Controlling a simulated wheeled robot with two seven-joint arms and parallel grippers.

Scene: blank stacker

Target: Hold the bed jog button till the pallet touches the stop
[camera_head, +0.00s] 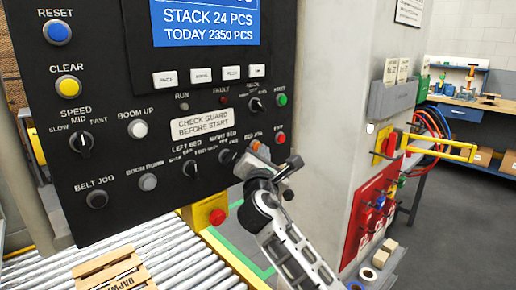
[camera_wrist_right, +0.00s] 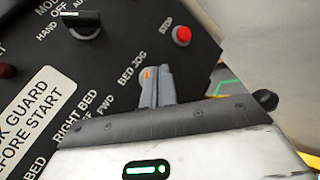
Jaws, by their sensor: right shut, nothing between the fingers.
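The black control panel (camera_head: 110,215) fills the left of the head view. My right gripper (camera_head: 256,152) is shut and empty, its fingertips at the panel's lower right, by the BED JOG label. In the wrist view the closed fingers (camera_wrist_right: 155,86) are beside that label and cover the bed jog button; whether they touch or press it I cannot tell. A wooden pallet (camera_head: 115,272) lies on the roller bed (camera_head: 165,245) at the bottom left, partly cut off. I cannot make out the pallet's stop. My left gripper is out of view.
The RIGHT BED selector (camera_head: 226,156) and LEFT BED selector (camera_head: 190,169) sit left of the gripper. A red STOP button (camera_wrist_right: 181,36) is just above right of it. A yellow box with a red button (camera_head: 217,216) is below the panel. A workbench (camera_head: 458,108) stands far right.

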